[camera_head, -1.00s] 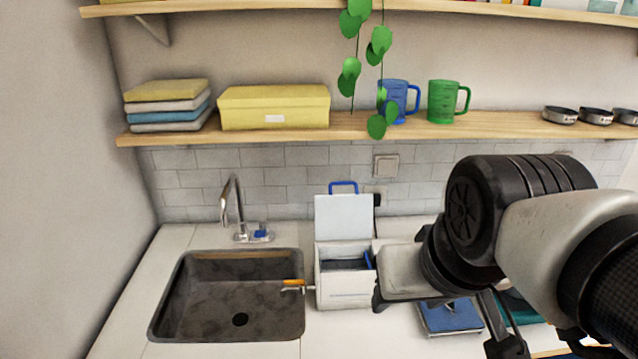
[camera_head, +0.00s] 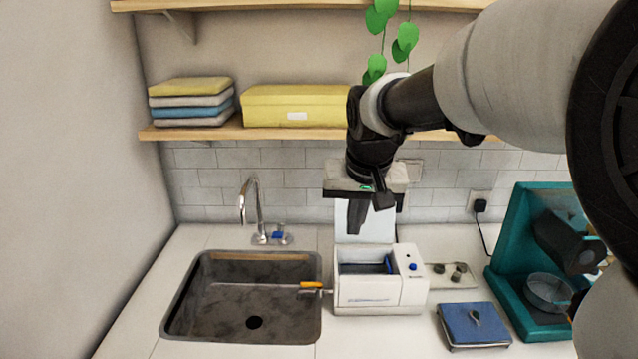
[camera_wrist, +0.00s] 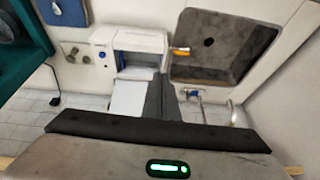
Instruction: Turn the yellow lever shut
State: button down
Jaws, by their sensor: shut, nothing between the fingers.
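The yellow lever (camera_head: 312,285) is a small orange-yellow handle on a metal spout at the left side of a white box-shaped bath (camera_head: 381,290). It points left over the sink's right rim. It also shows in the wrist view (camera_wrist: 180,50), beside the bath (camera_wrist: 137,47). My gripper (camera_head: 356,228) hangs fingers down above the back of the bath, in front of its raised white lid (camera_head: 350,226). Its dark fingers (camera_wrist: 166,80) are together and empty in the wrist view, apart from the lever.
The dark sink (camera_head: 240,335) lies left of the bath, with a tap (camera_head: 257,215) behind it. A blue-topped scale (camera_head: 473,325) and a teal machine (camera_head: 515,235) stand to the right. A wooden shelf (camera_head: 290,133) with a yellow box (camera_head: 300,105) runs above.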

jog(key=b, duration=0.2)
send_over(311, 284)
jog(key=w+a, duration=0.1)
jog(key=w, duration=0.1)
notch_tip(311, 284, down, 14)
jog(key=shift+w+g, duration=0.2)
jog(key=shift+g, duration=0.1)
jog(key=x, duration=1)
jog(key=shift+s+d+r, duration=0.1)
jog(key=shift+s+d, duration=0.05)
jog(key=shift+s, duration=1.9)
